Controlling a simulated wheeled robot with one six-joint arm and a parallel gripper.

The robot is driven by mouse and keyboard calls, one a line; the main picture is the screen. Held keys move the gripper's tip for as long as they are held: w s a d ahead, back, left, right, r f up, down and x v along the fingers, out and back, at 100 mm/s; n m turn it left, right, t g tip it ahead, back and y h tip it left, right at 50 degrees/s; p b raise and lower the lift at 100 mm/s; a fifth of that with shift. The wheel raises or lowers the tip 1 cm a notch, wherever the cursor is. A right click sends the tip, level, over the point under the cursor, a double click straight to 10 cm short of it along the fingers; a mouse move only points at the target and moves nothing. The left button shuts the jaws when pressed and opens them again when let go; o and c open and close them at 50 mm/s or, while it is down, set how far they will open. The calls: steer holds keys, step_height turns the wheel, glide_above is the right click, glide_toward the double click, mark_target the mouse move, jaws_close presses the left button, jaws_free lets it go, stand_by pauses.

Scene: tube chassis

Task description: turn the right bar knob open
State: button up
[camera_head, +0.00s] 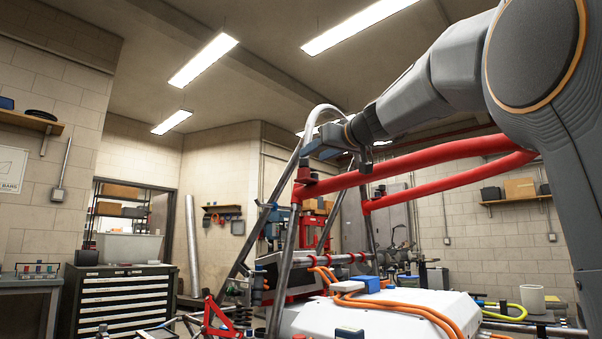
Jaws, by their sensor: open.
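My gripper (336,156) is at the upper middle of the head view, at the end of my grey arm that reaches in from the right. It is open, in front of the bent tube frame and just above the red bars. The near red bar (430,165) runs from the left upright tube toward the right. The far red bar (440,184) lies behind and below it. A small dark part shows at the near bar's left end, close to my gripper. I cannot tell whether it is the knob or a gripper finger, or whether anything touches.
The bare tube chassis (282,267) stands around my gripper. Below is a white casing (390,312) with orange cables (412,308). A drawer cabinet (125,300) stands at the left, and shelves hang on the walls.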

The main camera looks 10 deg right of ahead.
mark_target(304, 159)
steer(key=p+x, duration=0.2)
steer(key=x, duration=0.4)
steer(key=shift+w, duration=0.3)
steer(key=shift+w+a, duration=0.2)
steer(key=shift+w, duration=0.25)
steer(key=c, duration=1.1)
steer(key=shift+o, duration=0.2)
